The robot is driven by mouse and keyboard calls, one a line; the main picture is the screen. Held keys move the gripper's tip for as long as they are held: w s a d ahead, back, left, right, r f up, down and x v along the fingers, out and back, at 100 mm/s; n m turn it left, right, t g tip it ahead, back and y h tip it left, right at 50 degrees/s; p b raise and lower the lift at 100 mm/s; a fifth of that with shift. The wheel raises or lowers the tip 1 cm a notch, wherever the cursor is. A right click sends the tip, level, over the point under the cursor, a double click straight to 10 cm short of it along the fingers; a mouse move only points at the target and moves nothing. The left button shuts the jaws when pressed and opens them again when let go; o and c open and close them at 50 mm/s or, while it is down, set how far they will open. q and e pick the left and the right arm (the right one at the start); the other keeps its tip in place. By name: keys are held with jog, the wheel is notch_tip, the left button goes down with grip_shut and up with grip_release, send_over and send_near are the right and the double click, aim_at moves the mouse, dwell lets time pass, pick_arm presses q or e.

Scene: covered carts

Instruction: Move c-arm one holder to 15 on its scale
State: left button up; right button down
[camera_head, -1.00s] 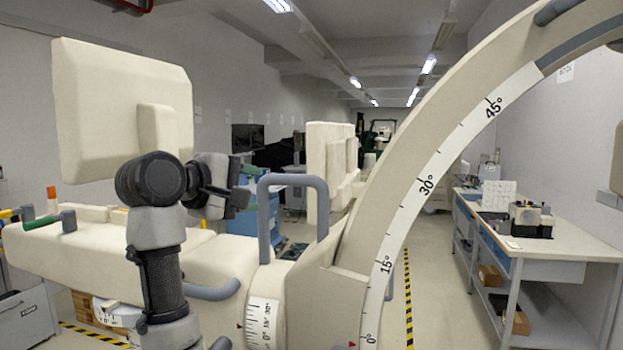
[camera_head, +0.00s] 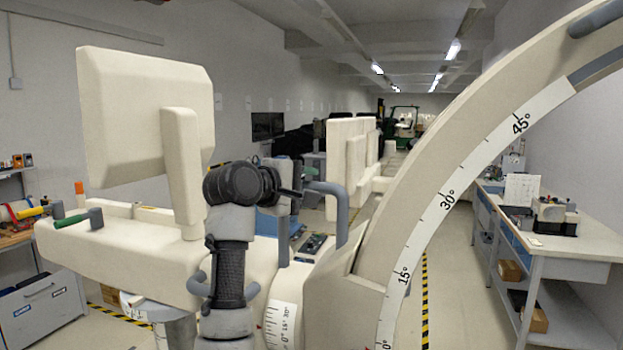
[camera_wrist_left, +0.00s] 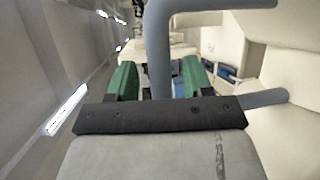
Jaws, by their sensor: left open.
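The cream C-arm (camera_head: 432,175) curves up on the right with a white degree scale (camera_head: 448,200) marked 15°, 30° and 45°. Below it, the cream holder (camera_head: 345,310) carries a grey bent handle (camera_head: 342,205). A smaller scale (camera_head: 281,325) with 15° and 30° sits on the round joint at left. My left gripper (camera_head: 300,190) is at the handle, partly hidden by my own wrist. In the left wrist view the green fingers (camera_wrist_left: 160,80) are apart, with the grey handle (camera_wrist_left: 158,45) between them; contact cannot be told. My right gripper is out of view.
A flat cream panel (camera_head: 140,115) stands at left on the long cream arm (camera_head: 110,255). A bench (camera_head: 560,245) with devices is at right, a grey cabinet (camera_head: 45,310) at lower left. Open floor with striped tape (camera_head: 424,290) lies between C-arm and bench.

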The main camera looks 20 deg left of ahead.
pick_arm(q)
jog(key=shift+p+x, duration=0.3)
jog(key=shift+x, duration=0.75)
jog(key=shift+s, duration=0.1)
grip_shut()
